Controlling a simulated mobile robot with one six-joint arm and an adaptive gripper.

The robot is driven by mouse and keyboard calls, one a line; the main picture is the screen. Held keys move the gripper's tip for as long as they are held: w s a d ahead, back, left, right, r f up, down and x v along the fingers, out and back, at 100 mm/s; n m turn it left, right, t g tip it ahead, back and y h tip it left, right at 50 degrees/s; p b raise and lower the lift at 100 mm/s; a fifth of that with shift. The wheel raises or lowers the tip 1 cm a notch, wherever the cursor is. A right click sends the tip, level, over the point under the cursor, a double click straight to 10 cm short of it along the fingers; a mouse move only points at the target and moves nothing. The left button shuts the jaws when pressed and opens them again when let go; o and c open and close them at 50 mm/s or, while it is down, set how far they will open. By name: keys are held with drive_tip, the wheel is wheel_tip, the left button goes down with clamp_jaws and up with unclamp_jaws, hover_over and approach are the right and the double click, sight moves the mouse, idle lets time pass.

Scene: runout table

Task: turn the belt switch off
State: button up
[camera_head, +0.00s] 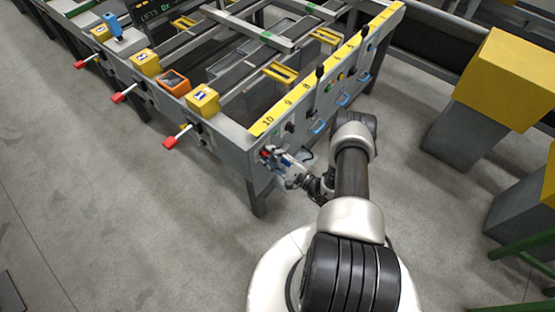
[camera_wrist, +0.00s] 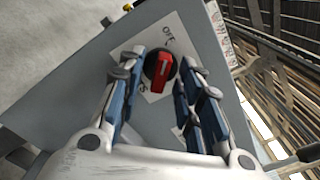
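The belt switch (camera_wrist: 160,68) is a black round knob with a red handle bar. It sits on a white label plate (camera_wrist: 183,48) on the grey end panel of the runout table. The bar runs nearly up and down in the wrist view. Lettering shows above the knob, and more is partly hidden by the left finger. My gripper (camera_wrist: 160,75) is open, with one finger on each side of the knob and visible gaps between. Whether a finger touches the knob cannot be told. In the head view my gripper (camera_head: 279,160) is at the table's near corner, by the red of the switch (camera_head: 265,153).
The table's yellow numbered strip (camera_head: 320,72) runs above blue handles (camera_head: 318,127) and black levers. Red-tipped levers (camera_head: 170,142) stick out on the left side. Yellow-topped grey blocks (camera_head: 505,80) stand at the right.

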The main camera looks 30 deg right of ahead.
drive_tip(key=v, duration=1.1)
drive_tip(key=shift+s, duration=0.4)
drive_tip(key=shift+d+r, duration=0.1)
drive_tip(key=w+a+r+n+g+y, duration=0.2)
drive_tip(key=r+n+g+y, duration=0.1)
drive_tip(key=r, duration=0.3)
drive_tip(key=w+a+r+n+g+y, duration=0.2)
drive_tip(key=w+r+n+y, duration=0.15)
drive_tip(key=r, duration=0.35)
drive_tip(key=s+a+r+n+g, duration=0.3)
drive_tip(key=a+r+n+g, duration=0.6)
drive_tip(key=r, duration=0.6)
drive_tip(key=s+a+r+n+h, duration=0.2)
drive_tip(key=s+r+n+h, duration=0.1)
drive_tip(key=s+r+h, duration=0.3)
drive_tip(key=s+a+r+n+t+h, duration=0.1)
drive_tip(key=s+a+r+n+h, duration=0.2)
drive_tip(key=s+r+h, duration=0.3)
drive_tip(key=shift+s+r+n+t+h, duration=0.35)
drive_tip(key=shift+s+r+n, duration=0.3)
drive_tip(key=shift+s+r, duration=1.75)
